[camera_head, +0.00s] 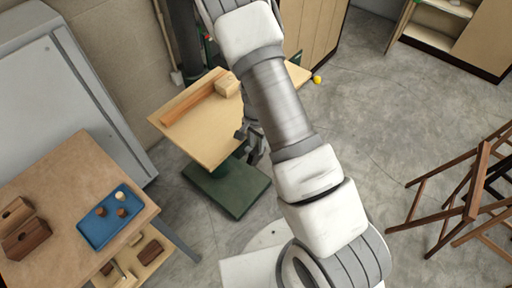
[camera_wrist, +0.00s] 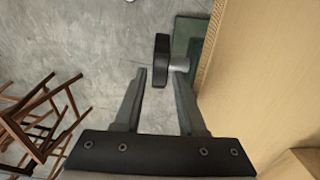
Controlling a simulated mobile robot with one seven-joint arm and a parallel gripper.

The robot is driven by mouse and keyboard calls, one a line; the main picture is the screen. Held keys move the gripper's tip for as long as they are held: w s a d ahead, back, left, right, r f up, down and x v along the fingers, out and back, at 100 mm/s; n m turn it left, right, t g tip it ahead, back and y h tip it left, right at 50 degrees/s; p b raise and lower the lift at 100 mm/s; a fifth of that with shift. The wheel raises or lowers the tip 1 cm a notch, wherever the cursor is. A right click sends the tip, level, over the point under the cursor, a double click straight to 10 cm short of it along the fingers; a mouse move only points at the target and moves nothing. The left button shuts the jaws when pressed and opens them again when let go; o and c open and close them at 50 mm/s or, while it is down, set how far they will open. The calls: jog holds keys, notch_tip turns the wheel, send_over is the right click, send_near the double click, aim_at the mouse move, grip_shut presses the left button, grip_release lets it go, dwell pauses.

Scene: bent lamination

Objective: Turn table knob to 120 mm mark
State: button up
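The table (camera_head: 205,130) is a light wooden top over a green base (camera_head: 228,190). In the wrist view its top edge (camera_wrist: 225,70) runs down the right side. A dark knob (camera_wrist: 161,58) on a short grey shaft (camera_wrist: 180,64) sticks out beside the table edge. My gripper (camera_wrist: 160,78) is open and empty. Its two fingertips are on either side of the knob's lower end in the picture; I cannot tell whether they touch it. In the head view my gripper (camera_head: 252,142) is at the table's right edge, partly hidden by my arm. No 120 mm mark or scale is readable.
A long wooden strip (camera_head: 188,108) and a block (camera_head: 228,86) lie on the table. A workbench with a blue tray (camera_head: 108,222) stands at left, beside a grey cabinet (camera_head: 60,100). Wooden trestles (camera_head: 455,205) stand at right. Concrete floor (camera_head: 375,120) between is clear.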

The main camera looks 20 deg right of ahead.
jog(key=shift+f, duration=1.25)
jog(key=shift+c, duration=0.3)
grip_shut()
